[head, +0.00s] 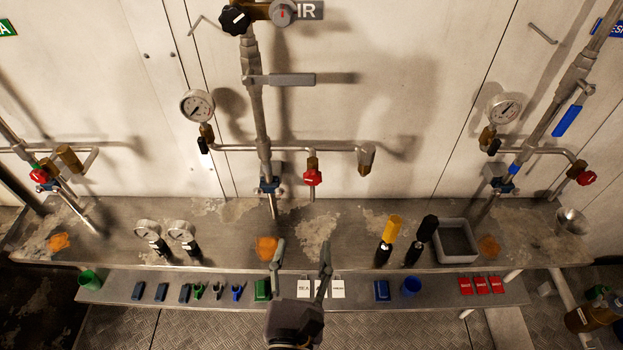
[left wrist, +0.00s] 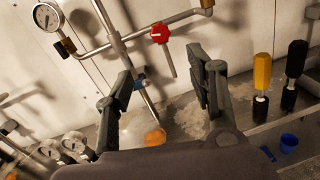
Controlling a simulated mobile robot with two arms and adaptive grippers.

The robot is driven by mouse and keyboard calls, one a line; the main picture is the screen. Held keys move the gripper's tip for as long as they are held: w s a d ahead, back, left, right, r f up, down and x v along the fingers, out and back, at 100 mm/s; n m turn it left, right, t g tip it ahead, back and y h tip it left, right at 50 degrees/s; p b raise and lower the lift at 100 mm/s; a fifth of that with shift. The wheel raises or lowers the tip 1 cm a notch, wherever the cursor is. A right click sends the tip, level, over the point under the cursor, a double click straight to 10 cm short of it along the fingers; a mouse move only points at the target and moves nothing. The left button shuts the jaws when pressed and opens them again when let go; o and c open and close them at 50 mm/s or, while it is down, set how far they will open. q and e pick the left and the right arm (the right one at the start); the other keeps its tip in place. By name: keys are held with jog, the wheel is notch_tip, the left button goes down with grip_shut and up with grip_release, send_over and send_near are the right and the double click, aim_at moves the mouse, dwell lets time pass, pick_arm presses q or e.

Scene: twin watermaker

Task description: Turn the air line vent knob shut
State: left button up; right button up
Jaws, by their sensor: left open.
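The middle pipe line carries a partly hidden sign ending in "IR" (head: 308,10). A red knob (head: 312,178) sits on a short downward outlet of this line's side branch. The red knob also shows at the upper middle of the left wrist view (left wrist: 160,33), with a white mark on its face. My left gripper (head: 301,252) is open and empty, below the red knob in the head view and apart from it. In the left wrist view its two fingers (left wrist: 168,85) stand wide apart, with the knob beyond and above them. My right gripper is not in view.
A blue fitting (head: 268,185) and a pressure gauge (head: 197,106) are on the same line. Similar red knobs sit on the left (head: 40,176) and right (head: 586,178) lines. Yellow (head: 389,229) and black (head: 427,228) handled tools and a grey tray (head: 456,258) stand on the bench.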

aim_at(312, 181)
pick_arm(q)
jog(key=w+p, duration=0.1)
jog(key=w, duration=0.4)
jog(key=w+d+p, duration=0.1)
jog(key=w+p, duration=0.1)
jog(key=w, duration=0.3)
jog(key=w+p, duration=0.2)
jog(key=w, duration=0.4)
jog(key=shift+d+r, duration=0.1)
jog(key=shift+d, duration=0.15)
jog(key=shift+w+p, duration=0.3)
jog(key=shift+w, duration=0.05)
jog(key=c, duration=1.1)
jog(key=shift+c, duration=0.2)
